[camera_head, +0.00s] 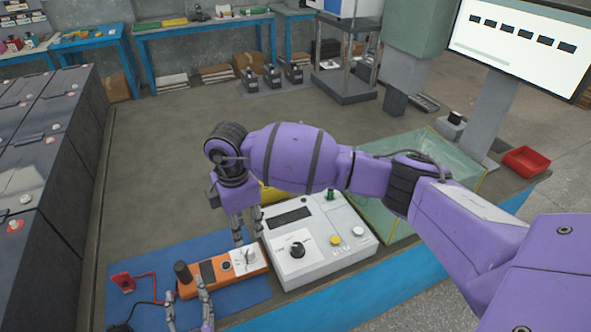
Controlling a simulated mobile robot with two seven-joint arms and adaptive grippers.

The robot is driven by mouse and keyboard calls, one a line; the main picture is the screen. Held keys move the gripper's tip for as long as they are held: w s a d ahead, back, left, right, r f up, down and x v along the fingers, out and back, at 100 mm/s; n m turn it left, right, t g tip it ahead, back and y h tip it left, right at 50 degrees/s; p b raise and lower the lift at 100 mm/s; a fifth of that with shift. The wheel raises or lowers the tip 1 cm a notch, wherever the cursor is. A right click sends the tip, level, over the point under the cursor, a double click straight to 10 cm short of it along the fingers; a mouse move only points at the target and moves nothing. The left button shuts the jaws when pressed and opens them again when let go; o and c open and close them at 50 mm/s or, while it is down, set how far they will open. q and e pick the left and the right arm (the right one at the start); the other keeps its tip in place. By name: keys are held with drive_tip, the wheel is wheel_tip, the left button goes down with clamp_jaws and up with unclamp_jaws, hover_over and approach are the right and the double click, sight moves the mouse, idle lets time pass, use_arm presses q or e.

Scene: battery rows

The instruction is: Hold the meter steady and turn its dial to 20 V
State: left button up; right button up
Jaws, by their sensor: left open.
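The orange meter (217,283) lies on a blue mat (150,258) at the lower middle. My right gripper (247,240) points down just above the meter's white panel.
A white instrument box (318,243) with knobs stands close right of the meter. A red clip (123,283) and leads lie on the mat's left. A clear green-edged bin (376,222) and a red tray (527,162) are further right. The bench behind is mostly clear.

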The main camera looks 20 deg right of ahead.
sight(183, 276)
use_arm(q)
drive_tip(key=w, duration=0.7)
drive_tip(key=shift+w, duration=0.3)
clamp_jaws()
idle(0.9)
